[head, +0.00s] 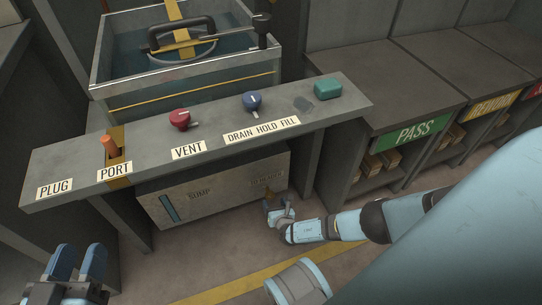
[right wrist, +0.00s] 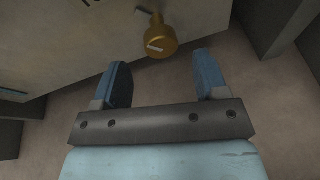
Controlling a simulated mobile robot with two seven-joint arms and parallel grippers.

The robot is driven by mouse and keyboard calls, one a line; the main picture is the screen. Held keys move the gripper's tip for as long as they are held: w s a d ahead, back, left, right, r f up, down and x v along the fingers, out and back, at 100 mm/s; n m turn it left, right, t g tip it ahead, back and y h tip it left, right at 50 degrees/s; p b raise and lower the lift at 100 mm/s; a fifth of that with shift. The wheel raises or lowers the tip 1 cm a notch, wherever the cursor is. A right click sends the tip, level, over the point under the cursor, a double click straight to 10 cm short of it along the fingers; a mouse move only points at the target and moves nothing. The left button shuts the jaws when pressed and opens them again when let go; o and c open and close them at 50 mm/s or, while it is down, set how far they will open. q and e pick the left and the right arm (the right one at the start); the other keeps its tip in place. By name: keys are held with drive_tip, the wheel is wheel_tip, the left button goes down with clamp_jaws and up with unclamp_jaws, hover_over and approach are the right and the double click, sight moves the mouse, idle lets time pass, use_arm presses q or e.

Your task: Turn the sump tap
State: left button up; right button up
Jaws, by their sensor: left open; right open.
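The sump tap (right wrist: 160,42) is a brass knob with a pale mark on its face. It sticks out from the front of the grey sump box (head: 215,192), which is lettered SUMP. In the right wrist view my right gripper (right wrist: 162,72) is open and empty, with the tap just ahead of its fingertips, between their lines. In the head view my right gripper (head: 274,208) is low at the right end of the sump box and largely covers the tap. My left gripper (head: 80,260) is open and empty at the bottom left, away from the box.
A water tank (head: 190,85) stands behind. The PASS bench (head: 400,90) is at right.

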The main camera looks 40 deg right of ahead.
sight(271, 197)
use_arm(q)
drive_tip(key=shift+s+d+r+n+p, duration=0.4)
drive_tip(key=shift+s+r+n+p, duration=0.45)
drive_tip(key=shift+p, duration=0.6)
use_arm(e)
drive_tip(key=v, duration=0.8)
use_arm(q)
drive_tip(key=shift+w+f, duration=0.1)
drive_tip(key=shift+f, duration=0.05)
